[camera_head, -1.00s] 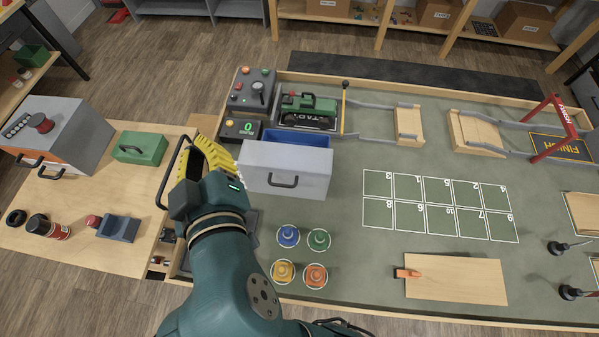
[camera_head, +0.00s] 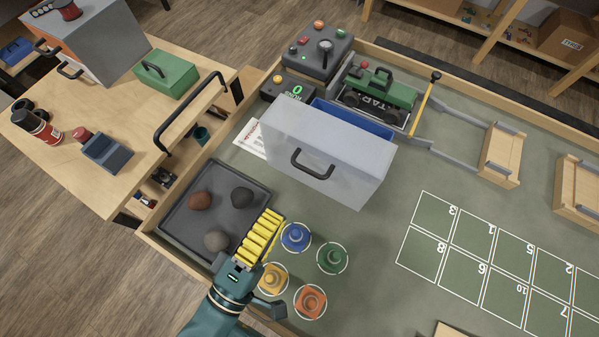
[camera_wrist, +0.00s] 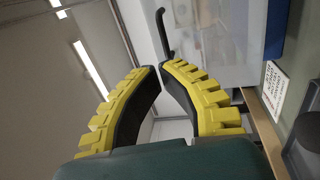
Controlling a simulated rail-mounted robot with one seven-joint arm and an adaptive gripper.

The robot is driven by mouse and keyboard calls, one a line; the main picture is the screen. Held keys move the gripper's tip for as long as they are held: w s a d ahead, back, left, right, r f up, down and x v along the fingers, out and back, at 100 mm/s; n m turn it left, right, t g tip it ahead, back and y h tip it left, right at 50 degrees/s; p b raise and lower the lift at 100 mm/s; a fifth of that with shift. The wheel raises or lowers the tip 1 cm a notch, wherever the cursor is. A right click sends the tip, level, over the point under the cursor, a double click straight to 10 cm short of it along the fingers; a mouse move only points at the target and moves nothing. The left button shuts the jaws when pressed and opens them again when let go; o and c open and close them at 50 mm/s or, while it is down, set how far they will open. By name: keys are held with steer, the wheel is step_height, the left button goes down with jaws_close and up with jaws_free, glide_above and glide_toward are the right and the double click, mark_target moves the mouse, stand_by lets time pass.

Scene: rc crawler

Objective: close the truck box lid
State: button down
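Beyond the tips are a black handle (camera_wrist: 162,35) and the grey box face (camera_wrist: 222,42).
A dark tray (camera_head: 180,225) holds three stones. Coloured knobbed pieces, including a blue one (camera_head: 295,237), stand right of my gripper. A large black handle (camera_head: 188,112) rises at the side table's edge. A control box (camera_head: 318,50) stands behind the truck box.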

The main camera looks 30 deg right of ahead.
steer(key=p, duration=0.1)
glide_toward(314, 152)
steer(key=x, duration=0.4)
steer(key=shift+w+d, duration=0.1)
steer(key=shift+d, duration=0.1)
steer(key=shift+r, duration=0.1)
